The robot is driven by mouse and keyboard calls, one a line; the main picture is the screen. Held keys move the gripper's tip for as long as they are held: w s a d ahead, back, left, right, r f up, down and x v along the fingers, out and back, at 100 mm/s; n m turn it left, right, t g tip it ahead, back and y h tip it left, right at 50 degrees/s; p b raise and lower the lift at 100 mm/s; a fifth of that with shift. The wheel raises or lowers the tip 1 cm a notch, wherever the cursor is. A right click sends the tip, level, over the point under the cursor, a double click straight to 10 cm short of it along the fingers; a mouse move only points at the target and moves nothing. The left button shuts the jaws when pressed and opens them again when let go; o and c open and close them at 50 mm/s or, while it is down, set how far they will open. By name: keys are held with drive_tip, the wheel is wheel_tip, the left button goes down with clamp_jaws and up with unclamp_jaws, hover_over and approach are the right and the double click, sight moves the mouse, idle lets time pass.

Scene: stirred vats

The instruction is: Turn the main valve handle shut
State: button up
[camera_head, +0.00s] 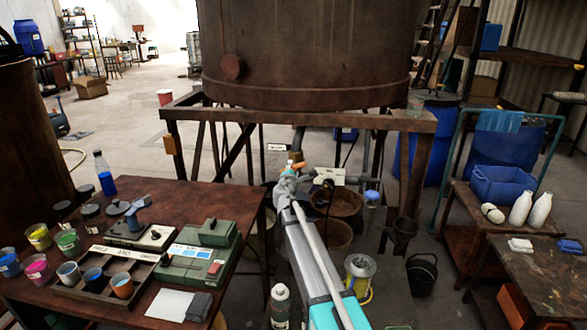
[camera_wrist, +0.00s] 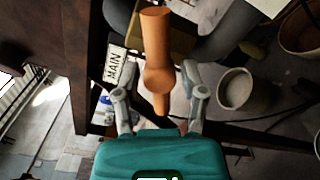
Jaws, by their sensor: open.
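The main valve handle (camera_wrist: 155,50) is an orange bar in the wrist view, with a rounded hub and a narrower lower end. A small orange part of it shows in the head view (camera_head: 298,166), mostly hidden behind my gripper (camera_head: 288,182). My gripper (camera_wrist: 158,100) is open, with one finger on each side of the handle's lower part. Gaps show between fingers and handle; I cannot tell the depth between them. A white "MAIN" label (camera_wrist: 115,66) is left of the handle. A brass-coloured valve body (camera_head: 296,157) sits on the pipe under the vat.
The rusty vat (camera_head: 300,50) stands on a metal frame (camera_head: 190,112) above the valve. A table (camera_head: 60,222) with paint pots and a green case (camera_head: 200,255) is at left; a workbench (camera_head: 540,275) is at right.

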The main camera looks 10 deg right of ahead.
drive_tip(key=v, duration=1)
